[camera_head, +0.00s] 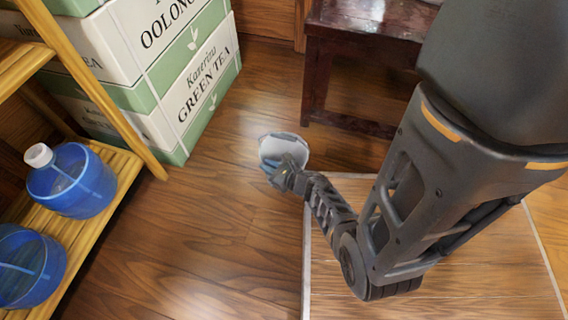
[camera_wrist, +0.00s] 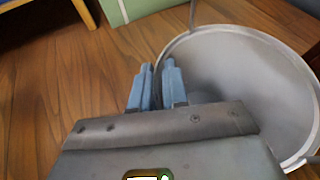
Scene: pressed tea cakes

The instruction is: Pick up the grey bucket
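The grey bucket (camera_head: 291,149) is on the wooden floor near the middle of the head view, its open mouth facing up. In the wrist view the bucket (camera_wrist: 245,75) fills the right side, and its inside looks empty. A thin handle piece rises from its far rim. My gripper (camera_head: 275,172) is at the bucket's near left side. In the wrist view the two blue fingers of my gripper (camera_wrist: 156,85) are close together, one outside and one inside the rim, with the bucket's wall between them. The lower rim is partly hidden by my gripper's body.
A wooden shelf (camera_head: 125,165) with blue water jugs (camera_head: 72,181) stands at the left. Tea boxes (camera_head: 190,92) are stacked behind it. A dark red wooden table (camera_head: 318,75) stands behind the bucket. Bare floor (camera_head: 200,240) lies left of my arm.

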